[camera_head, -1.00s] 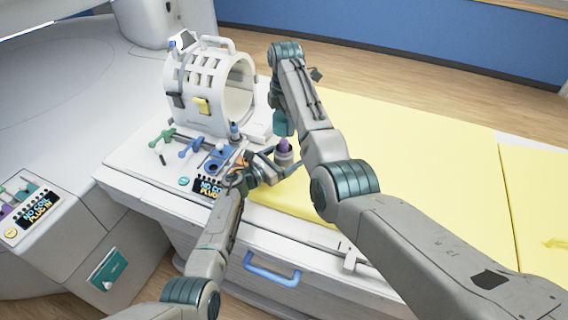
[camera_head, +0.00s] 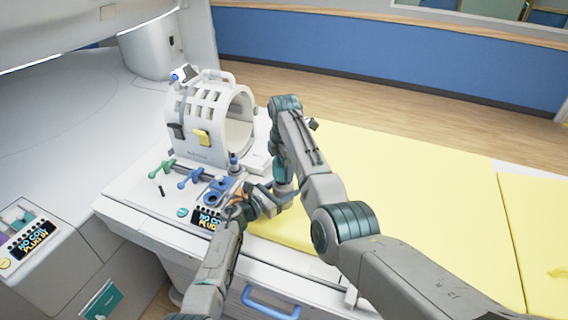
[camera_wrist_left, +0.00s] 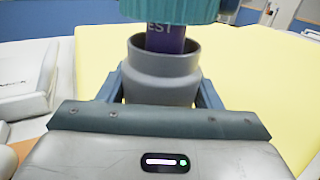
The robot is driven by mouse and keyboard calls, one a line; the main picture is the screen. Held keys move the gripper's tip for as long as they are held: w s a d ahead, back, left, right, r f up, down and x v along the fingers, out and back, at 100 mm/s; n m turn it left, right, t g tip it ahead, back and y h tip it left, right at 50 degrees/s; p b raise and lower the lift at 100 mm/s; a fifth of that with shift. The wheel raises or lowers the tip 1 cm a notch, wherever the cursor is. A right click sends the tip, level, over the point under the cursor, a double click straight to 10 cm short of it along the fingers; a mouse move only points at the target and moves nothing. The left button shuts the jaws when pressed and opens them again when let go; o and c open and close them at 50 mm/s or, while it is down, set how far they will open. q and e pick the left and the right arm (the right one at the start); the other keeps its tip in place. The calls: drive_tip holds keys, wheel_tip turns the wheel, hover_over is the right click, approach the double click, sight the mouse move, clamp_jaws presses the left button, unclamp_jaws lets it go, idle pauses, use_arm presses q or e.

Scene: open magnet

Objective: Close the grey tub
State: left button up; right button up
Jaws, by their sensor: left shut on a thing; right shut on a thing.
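The grey tub (camera_wrist_left: 163,72) stands upright in the left wrist view, with its round mouth open at the top. A purple piece with lettering (camera_wrist_left: 165,38) sticks up out of it. My left gripper (camera_head: 268,198) is shut around the tub. A teal ribbed lid (camera_wrist_left: 170,9) is above the tub, over the purple piece and apart from the rim. My right gripper is shut on the lid; its fingers are mostly hidden behind my right arm in the head view. The tub (camera_head: 284,188) is partly hidden there too.
A white coil cylinder (camera_head: 212,120) stands behind on the white table end. Green and blue handled pieces (camera_head: 190,178) and a lettered display (camera_head: 208,218) lie left of my left gripper. A yellow mat (camera_head: 420,190) spreads to the right, clear beyond my right arm.

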idle(0.5)
drive_tip(key=shift+f, duration=0.9)
drive_tip(key=shift+f, duration=0.5)
